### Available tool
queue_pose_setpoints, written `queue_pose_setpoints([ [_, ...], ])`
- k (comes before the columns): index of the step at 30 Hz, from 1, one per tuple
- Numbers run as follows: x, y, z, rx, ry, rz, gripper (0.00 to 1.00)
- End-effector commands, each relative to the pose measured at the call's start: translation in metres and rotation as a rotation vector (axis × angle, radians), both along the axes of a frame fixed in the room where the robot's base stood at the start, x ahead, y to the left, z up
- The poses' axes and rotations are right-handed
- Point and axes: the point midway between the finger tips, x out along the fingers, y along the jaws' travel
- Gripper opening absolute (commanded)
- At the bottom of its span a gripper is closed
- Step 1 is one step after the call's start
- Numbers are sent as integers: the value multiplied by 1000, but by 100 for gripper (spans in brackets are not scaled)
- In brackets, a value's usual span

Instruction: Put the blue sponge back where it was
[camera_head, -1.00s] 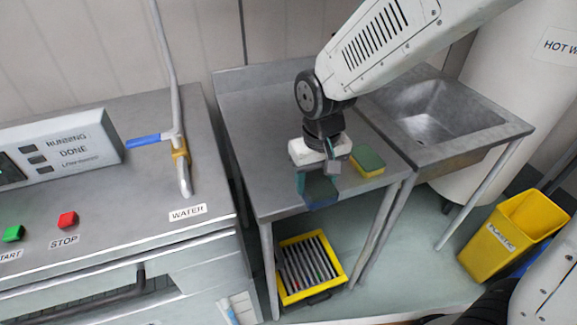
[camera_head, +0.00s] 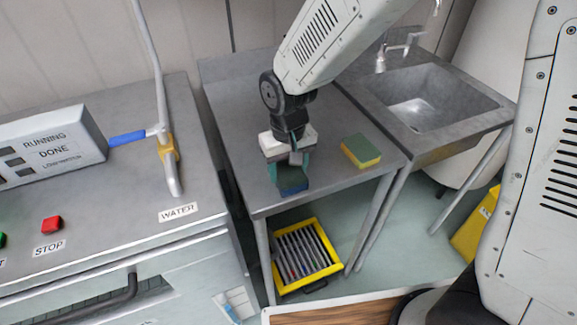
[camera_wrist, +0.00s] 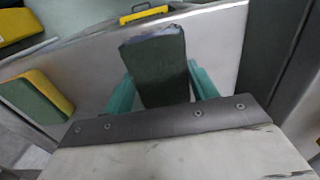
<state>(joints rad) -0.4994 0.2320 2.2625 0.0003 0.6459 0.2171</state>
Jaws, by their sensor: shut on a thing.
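The blue sponge (camera_head: 292,186) shows blue with a dark green face in the head view, near the front edge of the steel table (camera_head: 232,130). My gripper (camera_head: 290,172) has teal fingers shut on it. In the wrist view the sponge's dark green face (camera_wrist: 158,70) fills the space between the teal fingertips of my gripper (camera_wrist: 160,88). I cannot tell whether the sponge touches the tabletop. A yellow and green sponge (camera_head: 361,151) lies on the table to the right of my gripper; it also shows at the left of the wrist view (camera_wrist: 34,97).
A steel sink (camera_head: 425,100) adjoins the table on the right. A machine with a WATER label (camera_head: 179,212) and a blue-handled tap stands on the left. A yellow crate (camera_head: 329,262) sits below the table. A yellow bin (camera_head: 470,240) is at right. The table's back left is clear.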

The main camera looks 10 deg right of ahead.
Motion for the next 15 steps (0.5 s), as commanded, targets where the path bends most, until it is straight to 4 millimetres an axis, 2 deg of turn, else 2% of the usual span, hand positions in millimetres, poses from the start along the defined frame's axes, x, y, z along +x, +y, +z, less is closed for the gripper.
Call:
queue_pose_setpoints([
  [3,0,-1,-4,-1,2,-1,36],
  [4,0,-1,-3,0,1,-1,66],
  [6,0,-1,-3,0,1,-1,79],
  [15,0,0,-1,0,0,-1,79],
])
